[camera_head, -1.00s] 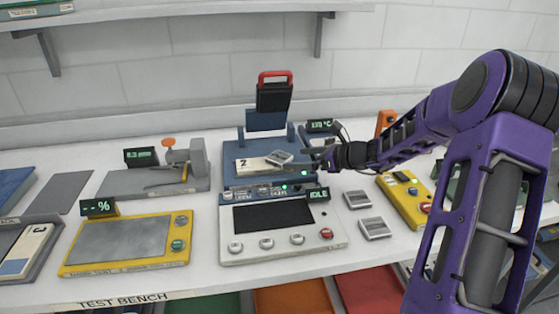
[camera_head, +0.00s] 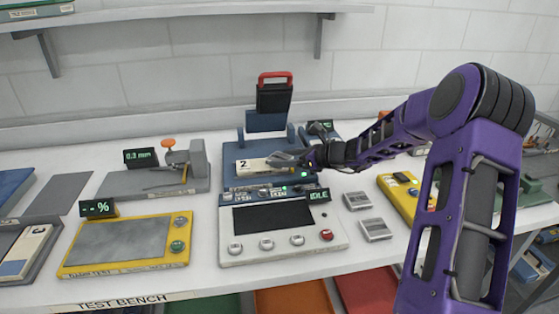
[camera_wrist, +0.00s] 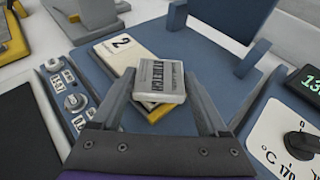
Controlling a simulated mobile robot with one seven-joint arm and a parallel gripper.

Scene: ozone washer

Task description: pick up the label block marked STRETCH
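The label block marked STRETCH (camera_wrist: 160,82) is a small grey block with dark lettering. It lies on top of a white-and-yellow card marked 2 (camera_wrist: 117,47), on the blue base of a press (camera_wrist: 225,65). My gripper (camera_wrist: 163,88) is open, with one finger on each side of the block. I cannot tell if either finger touches it. In the head view my gripper (camera_head: 296,158) reaches in from the right, low over the card (camera_head: 251,166), and mostly hides the block.
Two similar grey blocks (camera_head: 357,200) (camera_head: 375,228) lie on the white bench right of the control panel (camera_head: 274,218). A raised black plate with a red handle (camera_head: 274,93) stands behind. A temperature dial (camera_wrist: 302,146) is close on the right in the wrist view.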

